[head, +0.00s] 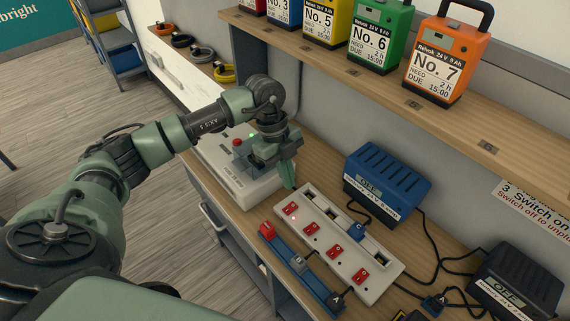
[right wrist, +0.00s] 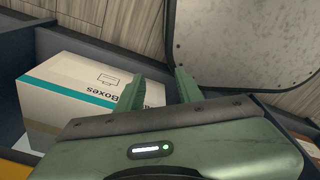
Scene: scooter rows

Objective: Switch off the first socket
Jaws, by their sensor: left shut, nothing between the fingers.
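A white socket strip (head: 318,262) lies on the wooden bench with a row of several red switches. The switch nearest the far left end (head: 291,208) has a small pinkish light beside it. My left gripper (head: 289,180) is shut and empty, pointing down just beyond that end of the strip, near the first switch; I cannot tell whether it touches the strip.
A blue charger (head: 387,182) stands right of the strip, and a black charger (head: 515,280) at lower right, with loose cables between. A blue rail (head: 300,268) lies left of the strip. A shelf (head: 410,98) with battery packs overhangs.

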